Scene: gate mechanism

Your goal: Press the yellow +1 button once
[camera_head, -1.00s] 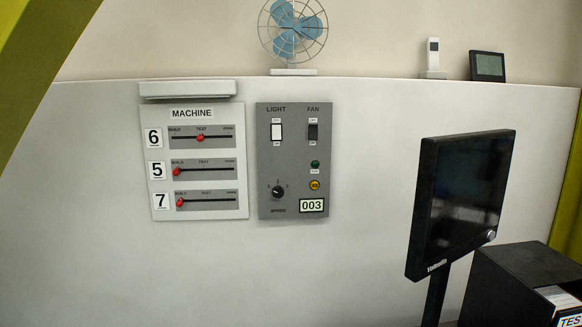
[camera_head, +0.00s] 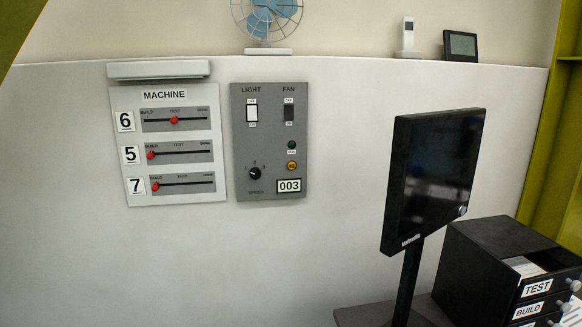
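The yellow button (camera_head: 292,166) is a small round button on the lower right of the grey light and fan panel (camera_head: 270,180). Its label is too small to read. A green button (camera_head: 292,145) sits just above it. Neither of my grippers is in the head view, and nothing covers the yellow button.
The machine panel (camera_head: 134,200) with three red sliders hangs to the left. A black monitor (camera_head: 436,175) on a stand is at the right, in front of the wall. A black drawer unit (camera_head: 480,265) stands at the lower right. A fan (camera_head: 266,18) is above.

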